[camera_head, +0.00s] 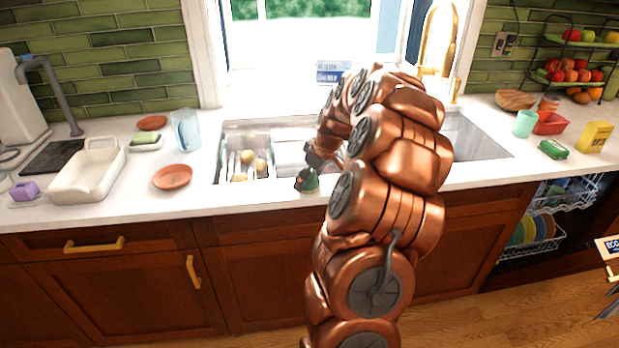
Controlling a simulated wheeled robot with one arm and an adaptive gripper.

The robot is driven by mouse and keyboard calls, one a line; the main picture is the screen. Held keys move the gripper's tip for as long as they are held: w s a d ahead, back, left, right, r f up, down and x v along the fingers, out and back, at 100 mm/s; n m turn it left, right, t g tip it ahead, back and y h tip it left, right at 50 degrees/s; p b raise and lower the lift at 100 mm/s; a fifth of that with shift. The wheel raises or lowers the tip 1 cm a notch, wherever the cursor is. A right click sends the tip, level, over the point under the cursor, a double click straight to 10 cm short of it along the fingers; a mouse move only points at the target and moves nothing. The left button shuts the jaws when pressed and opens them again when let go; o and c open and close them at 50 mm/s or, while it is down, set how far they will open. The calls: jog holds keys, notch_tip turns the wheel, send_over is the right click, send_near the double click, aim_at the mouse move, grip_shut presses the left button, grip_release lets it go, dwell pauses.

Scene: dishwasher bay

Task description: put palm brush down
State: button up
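The palm brush (311,184) shows as a small dark green, rounded thing at the front rim of the sink, near the counter's front edge. My gripper (308,178) reaches down from my copper arm, with its dark fingers around the brush. It appears shut on the brush, though the fingers are small and partly hidden. The brush's underside is hard to see, so I cannot tell whether it touches the counter.
The sink (218,150) lies behind, with several round yellowish items (247,157) in its left part. A terracotta plate (172,176) and a white tray (88,172) are on the left counter. The open dishwasher (540,225) is at the lower right.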

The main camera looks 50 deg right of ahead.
jog(key=shift+o, duration=0.6)
jog(key=shift+r, duration=0.2)
jog(key=b+v, duration=0.2)
jog(key=v, duration=1)
